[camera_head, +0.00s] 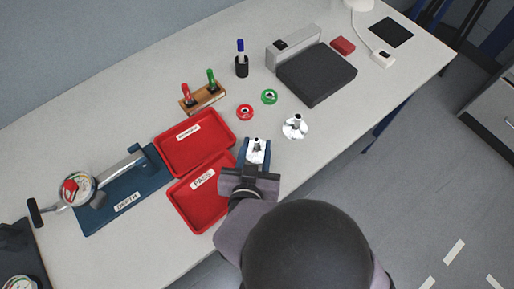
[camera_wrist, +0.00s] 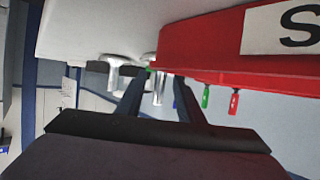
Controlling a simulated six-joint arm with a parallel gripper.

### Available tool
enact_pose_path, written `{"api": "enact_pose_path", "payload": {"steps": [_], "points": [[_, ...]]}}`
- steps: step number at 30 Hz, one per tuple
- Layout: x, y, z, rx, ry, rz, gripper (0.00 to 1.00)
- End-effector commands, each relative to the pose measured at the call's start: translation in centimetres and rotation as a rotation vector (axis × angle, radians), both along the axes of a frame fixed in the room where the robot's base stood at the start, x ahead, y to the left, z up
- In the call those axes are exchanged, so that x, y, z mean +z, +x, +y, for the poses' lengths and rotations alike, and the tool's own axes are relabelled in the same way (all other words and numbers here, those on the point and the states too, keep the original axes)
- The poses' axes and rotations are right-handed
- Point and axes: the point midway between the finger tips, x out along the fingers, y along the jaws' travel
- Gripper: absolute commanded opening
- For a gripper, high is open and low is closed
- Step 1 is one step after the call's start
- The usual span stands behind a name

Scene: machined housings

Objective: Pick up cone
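Two pale metal parts with flared bases and dark-tipped stems stand on the table; either could be the cone, and I cannot tell which is meant. One metal part (camera_head: 257,151) is beside the PASS tray, with my gripper (camera_head: 256,146) around it in the head view. The other metal part (camera_head: 295,128) stands apart, farther right. In the wrist view, which is upside down, my gripper (camera_wrist: 158,100) has its two dark fingers spread. Shiny metal (camera_wrist: 160,84) shows between them, and another part (camera_wrist: 118,66) lies left of them. Contact with the fingers is not visible.
The red PASS tray (camera_head: 182,207) is close left of my gripper, with another red tray (camera_head: 212,158) behind. Red (camera_head: 245,112) and green (camera_head: 269,97) rings lie farther back.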

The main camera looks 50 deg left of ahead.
Motion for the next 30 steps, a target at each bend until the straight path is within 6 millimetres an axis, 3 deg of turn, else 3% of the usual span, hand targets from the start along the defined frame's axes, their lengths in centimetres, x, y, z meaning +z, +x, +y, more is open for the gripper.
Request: {"api": "enact_pose_path", "payload": {"steps": [15,26,30], "points": [[-1.6,3.0,2.9,-0.003,0.001,0.002,0.34],[-1.8,3.3,3.2,-0.002,0.000,0.002,0.34],[-1.8,3.3,3.2,-0.002,0.000,0.002,0.00]]}}
